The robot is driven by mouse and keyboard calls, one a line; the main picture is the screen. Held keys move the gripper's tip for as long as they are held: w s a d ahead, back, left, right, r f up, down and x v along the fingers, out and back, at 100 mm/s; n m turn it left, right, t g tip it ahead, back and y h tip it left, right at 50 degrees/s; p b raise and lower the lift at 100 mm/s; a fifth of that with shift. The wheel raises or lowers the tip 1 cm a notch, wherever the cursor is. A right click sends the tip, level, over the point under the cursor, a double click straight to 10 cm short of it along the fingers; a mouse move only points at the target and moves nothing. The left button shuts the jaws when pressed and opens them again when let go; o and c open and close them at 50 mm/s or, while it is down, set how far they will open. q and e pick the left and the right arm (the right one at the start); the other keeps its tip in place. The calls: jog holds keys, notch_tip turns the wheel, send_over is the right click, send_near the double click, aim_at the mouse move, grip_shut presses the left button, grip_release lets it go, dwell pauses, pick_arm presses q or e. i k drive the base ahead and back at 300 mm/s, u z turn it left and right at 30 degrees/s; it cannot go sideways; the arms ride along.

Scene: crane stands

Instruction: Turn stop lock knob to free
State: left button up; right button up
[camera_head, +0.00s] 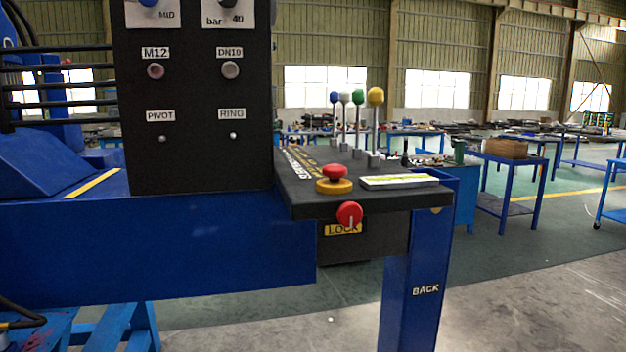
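The stop lock knob (349,214) is a round red knob on the front face of the black control console (300,199), just under its top edge. A light pointer line on the knob points down. A yellow label reading LOCK (343,229) sits directly below it, partly covered by the knob. Above it on the console top is a red mushroom button (334,172) on a yellow base. Neither of my grippers shows in the head view.
A black panel (195,100) with labelled knobs stands at the left. Several levers with coloured balls (375,97) rise from the console. A white and yellow-green label block (399,181) lies on top. A blue post (410,290) marked BACK stands below right. Floor in front is clear.

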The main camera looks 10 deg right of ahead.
aim_at(350, 214)
jog(key=u, duration=0.05)
jog(key=i, duration=0.35)
jog(key=z, duration=1.3)
jog(key=i, duration=0.25)
jog(key=u, duration=0.25)
